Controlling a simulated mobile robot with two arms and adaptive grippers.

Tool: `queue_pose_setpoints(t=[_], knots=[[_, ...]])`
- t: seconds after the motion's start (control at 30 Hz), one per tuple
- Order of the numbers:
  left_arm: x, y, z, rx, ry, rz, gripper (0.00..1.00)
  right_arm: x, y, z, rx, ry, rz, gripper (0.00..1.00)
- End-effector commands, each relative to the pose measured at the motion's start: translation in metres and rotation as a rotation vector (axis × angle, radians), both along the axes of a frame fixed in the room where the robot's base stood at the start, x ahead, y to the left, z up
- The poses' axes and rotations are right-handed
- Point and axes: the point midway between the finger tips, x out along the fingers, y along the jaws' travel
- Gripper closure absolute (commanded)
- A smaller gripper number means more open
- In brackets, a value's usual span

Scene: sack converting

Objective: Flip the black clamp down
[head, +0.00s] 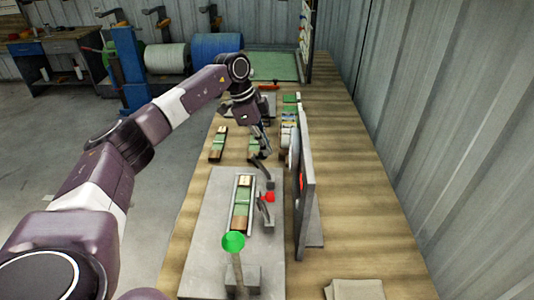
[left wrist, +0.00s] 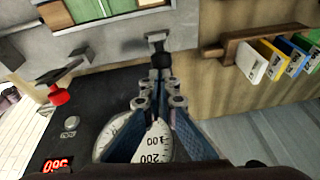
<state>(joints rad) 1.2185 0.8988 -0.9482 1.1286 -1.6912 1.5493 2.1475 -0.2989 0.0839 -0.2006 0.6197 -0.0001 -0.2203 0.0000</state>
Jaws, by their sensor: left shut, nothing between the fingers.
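The black clamp (head: 262,167) stands at the right edge of the grey fixture plate (head: 205,215), near its far end; in the left wrist view, a dark clamp part with a grey T-shaped end (left wrist: 157,44) lies just beyond my fingertips. My left gripper (head: 266,150) is shut and empty, fingers pointing down close to this clamp. In the left wrist view its fingertips (left wrist: 158,92) are together; I cannot tell whether they touch the clamp. A second clamp with a red tip (head: 269,197) is nearer; it also shows in the left wrist view (left wrist: 60,96). My right gripper is not in view.
A tall dark panel (head: 304,185) with a dial (left wrist: 128,142) on its face stands right of the clamps. A channel with green and brown pieces (head: 241,200) lies on the plate. A green disc on a post (head: 233,241) stands in front. Coloured cards (left wrist: 277,58) stand farther back.

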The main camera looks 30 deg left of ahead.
Motion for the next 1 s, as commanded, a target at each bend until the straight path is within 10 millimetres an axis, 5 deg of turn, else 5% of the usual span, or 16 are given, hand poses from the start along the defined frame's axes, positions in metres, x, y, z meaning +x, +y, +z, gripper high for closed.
queue_pose_setpoints(t=[0.6,1.0], knots=[[-0.032,0.064,-0.043,-0.504,-0.307,0.011,1.0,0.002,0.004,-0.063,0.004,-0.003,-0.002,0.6],[-0.045,0.085,-0.073,-0.782,-0.479,0.008,1.0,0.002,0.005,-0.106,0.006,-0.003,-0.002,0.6]])
